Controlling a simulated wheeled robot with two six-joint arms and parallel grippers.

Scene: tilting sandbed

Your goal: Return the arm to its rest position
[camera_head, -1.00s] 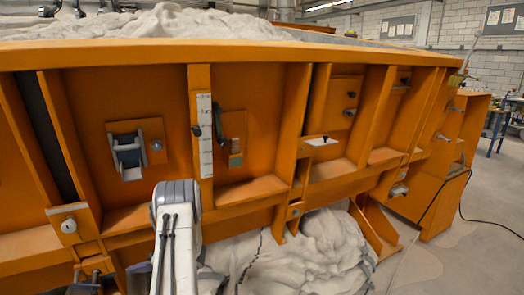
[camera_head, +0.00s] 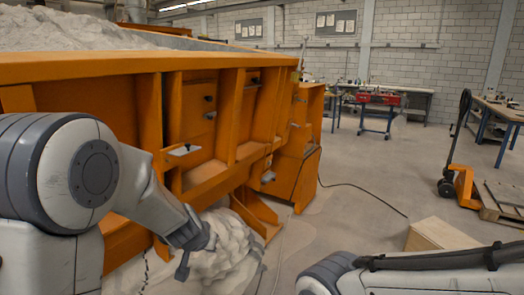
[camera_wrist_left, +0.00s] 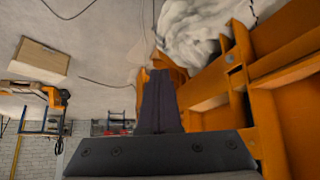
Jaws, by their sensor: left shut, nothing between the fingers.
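My left arm (camera_head: 90,180) comes in from the left, bent at a large grey joint, with its forearm reaching toward the lower middle. My left gripper (camera_head: 182,272) hangs at its end, in front of the orange sandbed (camera_head: 140,65) and the pale sand heap (camera_head: 225,250) at its foot. In the left wrist view its dark fingers (camera_wrist_left: 158,76) are together and empty. That view also shows the orange frame (camera_wrist_left: 285,70) and the sand (camera_wrist_left: 188,30). My right arm (camera_head: 430,270) crosses the lower right corner. Its gripper is out of view.
Open concrete floor (camera_head: 345,165) lies right of the sandbed, with a black cable (camera_head: 365,195) across it. A wooden box (camera_head: 440,235) and an orange pallet jack (camera_head: 462,185) stand at the right. A red-topped bench (camera_head: 378,100) and tables are farther back.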

